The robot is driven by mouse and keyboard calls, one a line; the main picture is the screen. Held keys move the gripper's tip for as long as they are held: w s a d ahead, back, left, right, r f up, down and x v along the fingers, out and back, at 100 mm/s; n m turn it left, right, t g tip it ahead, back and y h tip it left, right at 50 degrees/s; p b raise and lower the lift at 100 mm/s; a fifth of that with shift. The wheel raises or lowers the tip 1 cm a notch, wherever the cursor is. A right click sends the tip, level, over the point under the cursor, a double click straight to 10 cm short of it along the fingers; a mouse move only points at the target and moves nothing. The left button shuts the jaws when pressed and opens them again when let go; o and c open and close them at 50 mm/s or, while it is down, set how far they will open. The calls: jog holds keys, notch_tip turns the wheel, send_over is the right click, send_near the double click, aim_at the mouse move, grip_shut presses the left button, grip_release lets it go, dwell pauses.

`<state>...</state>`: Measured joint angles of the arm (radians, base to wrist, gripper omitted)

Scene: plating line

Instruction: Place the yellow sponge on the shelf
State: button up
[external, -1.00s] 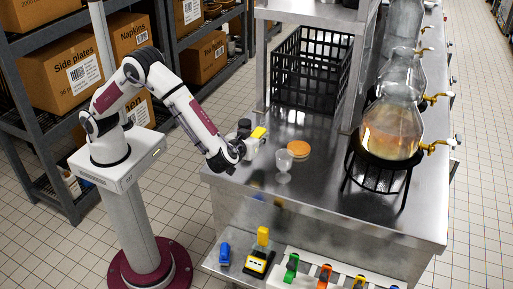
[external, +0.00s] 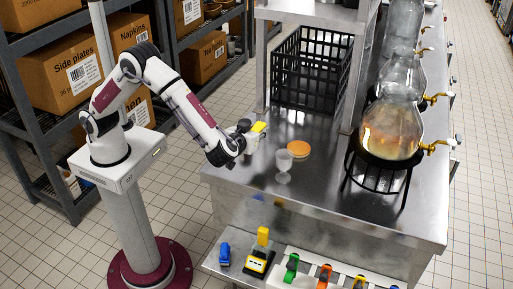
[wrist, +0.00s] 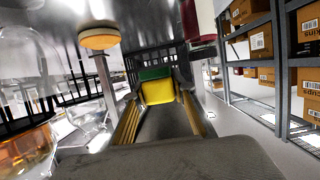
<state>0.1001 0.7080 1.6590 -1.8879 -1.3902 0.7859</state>
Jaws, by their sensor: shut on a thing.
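The yellow sponge (external: 258,127) is held at the end of my arm, above the left edge of the steel counter. In the wrist view its yellow face (wrist: 157,93) shows with a green layer along one side. My gripper (external: 253,136) is shut on it, with one finger along each side in the wrist view. A raised steel shelf (external: 308,14) stands over the back of the counter; its top is partly cut off by the frame. Which shelf the task means cannot be told for certain.
A black crate (external: 311,68) sits under the raised shelf. A glass dispenser (external: 392,125) on a black stand is at right. The counter's front (external: 300,205) is clear.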

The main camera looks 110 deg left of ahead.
aim_at(258, 127)
jog(key=shift+r, duration=0.1)
jog(key=shift+r, duration=0.5)
notch_tip(258, 127, up, 4)
jog(key=shift+w+d+r, duration=0.1)
jog(key=shift+d, duration=0.05)
jog(key=w+d+r+m+t+h, duration=0.1)
jog(key=w+d+m+t+h, duration=0.15)
jog(key=d+m+t, duration=0.4)
jog(key=w+d+r+m+t+h, duration=0.1)
jog(key=w+d+r+m+t, duration=0.2)
jog(key=d, duration=0.7)
jog(key=s+d+f+m+t+h, duration=0.25)
jog(key=d+m+h, duration=0.2)
jog(key=d, duration=0.65)
jog(key=s+d+f+m+t+h, duration=0.25)
jog(key=s+d+h, duration=0.2)
jog(key=d, duration=0.65)
notch_tip(258, 127, down, 33)
jog(key=shift+w+m, duration=0.35)
